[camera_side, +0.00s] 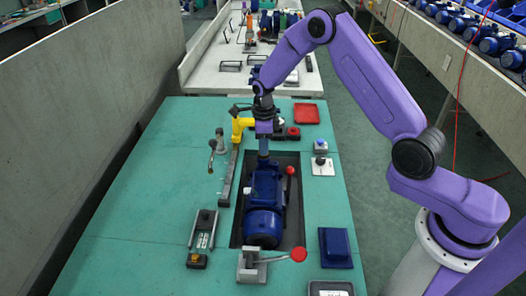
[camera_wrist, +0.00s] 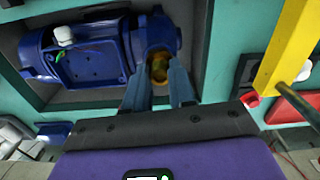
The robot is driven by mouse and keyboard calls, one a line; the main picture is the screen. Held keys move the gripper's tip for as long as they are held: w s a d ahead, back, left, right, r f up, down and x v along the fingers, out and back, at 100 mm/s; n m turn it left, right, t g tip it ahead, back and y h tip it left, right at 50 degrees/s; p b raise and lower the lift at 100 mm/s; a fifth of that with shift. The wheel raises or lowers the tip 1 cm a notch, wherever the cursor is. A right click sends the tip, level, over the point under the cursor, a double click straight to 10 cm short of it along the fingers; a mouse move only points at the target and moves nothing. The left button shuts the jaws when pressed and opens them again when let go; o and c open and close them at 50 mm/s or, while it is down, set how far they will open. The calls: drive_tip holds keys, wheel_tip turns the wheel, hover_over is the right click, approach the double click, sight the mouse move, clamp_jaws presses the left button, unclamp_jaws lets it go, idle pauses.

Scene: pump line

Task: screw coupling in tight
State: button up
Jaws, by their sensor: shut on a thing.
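The blue pump (camera_side: 265,195) lies in a dark recess of the green table, and it also shows in the wrist view (camera_wrist: 100,55). My gripper (camera_side: 263,152) points down over the pump's far end. In the wrist view the two grey-blue fingers of my gripper (camera_wrist: 159,76) are shut on the coupling (camera_wrist: 158,66), a brass-coloured round part. The coupling sits at the opening in the end of the pump. How deep it sits is hidden. In the side view the fingers hide the coupling.
A yellow arm-like tool (camera_side: 238,128) stands just left of my gripper, close to it. A red-knobbed lever (camera_side: 297,254) and a grey clamp block (camera_side: 250,266) are at the near end. A red tray (camera_side: 306,113) and a blue tray (camera_side: 335,247) lie right.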

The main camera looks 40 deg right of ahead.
drive_tip(key=shift+s, duration=0.1)
drive_tip(key=m, duration=0.7)
drive_tip(key=shift+f, duration=0.1)
drive_tip(key=o, duration=0.7)
drive_tip(key=shift+r, duration=2.35)
